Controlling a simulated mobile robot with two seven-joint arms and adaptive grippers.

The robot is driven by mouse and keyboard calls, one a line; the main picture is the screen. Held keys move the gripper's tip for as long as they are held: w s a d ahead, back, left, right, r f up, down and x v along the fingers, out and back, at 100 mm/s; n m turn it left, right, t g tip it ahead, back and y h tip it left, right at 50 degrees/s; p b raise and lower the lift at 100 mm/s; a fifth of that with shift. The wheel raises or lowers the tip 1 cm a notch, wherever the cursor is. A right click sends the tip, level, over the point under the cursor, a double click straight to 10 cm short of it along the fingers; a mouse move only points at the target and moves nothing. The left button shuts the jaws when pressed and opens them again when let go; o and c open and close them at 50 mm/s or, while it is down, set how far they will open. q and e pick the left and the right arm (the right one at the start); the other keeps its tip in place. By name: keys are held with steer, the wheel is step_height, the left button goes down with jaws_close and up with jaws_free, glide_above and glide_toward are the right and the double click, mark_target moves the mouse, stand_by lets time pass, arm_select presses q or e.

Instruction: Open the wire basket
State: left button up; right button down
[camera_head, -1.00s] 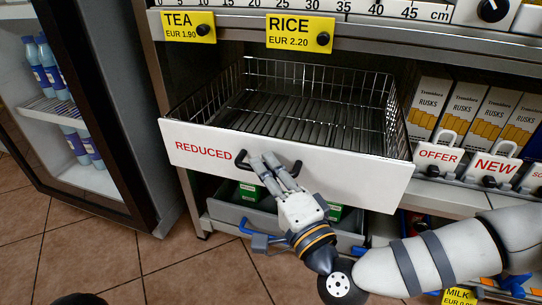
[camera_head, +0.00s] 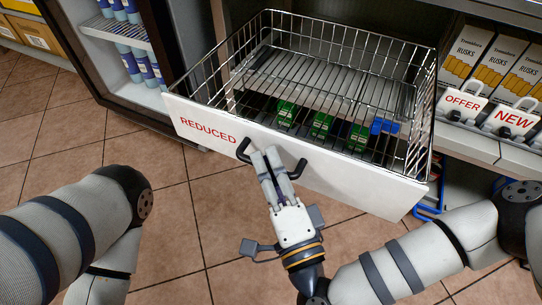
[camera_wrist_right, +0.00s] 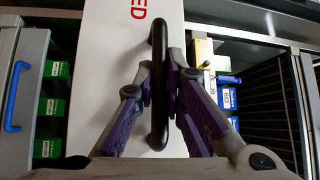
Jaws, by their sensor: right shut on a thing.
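The wire basket (camera_head: 345,180) is a drawer with a white front panel marked REDUCED. It stands well out from the shelf, and its inside looks empty. Its black bar handle (camera_head: 244,151) is on the panel's middle; it runs upright through the right wrist view (camera_wrist_right: 159,120). My right gripper (camera_head: 268,160) is shut on this handle, with a finger on each side of the bar in the right wrist view (camera_wrist_right: 160,82). My left arm shows at the lower left, but its gripper is out of view.
Green boxes (camera_head: 322,124) and a blue item show through the basket's wires, below it. RUSKS boxes (camera_head: 497,68) and OFFER and NEW tags stand to the right. An open-fronted cooler with bottles (camera_head: 130,65) is at the left. Tiled floor (camera_head: 170,230) lies clear in front.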

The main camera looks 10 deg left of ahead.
steer(key=c, duration=1.7)
jaws_free()
steer(key=shift+o, duration=0.2)
steer(key=v, duration=1.2)
steer(key=shift+r, duration=0.15)
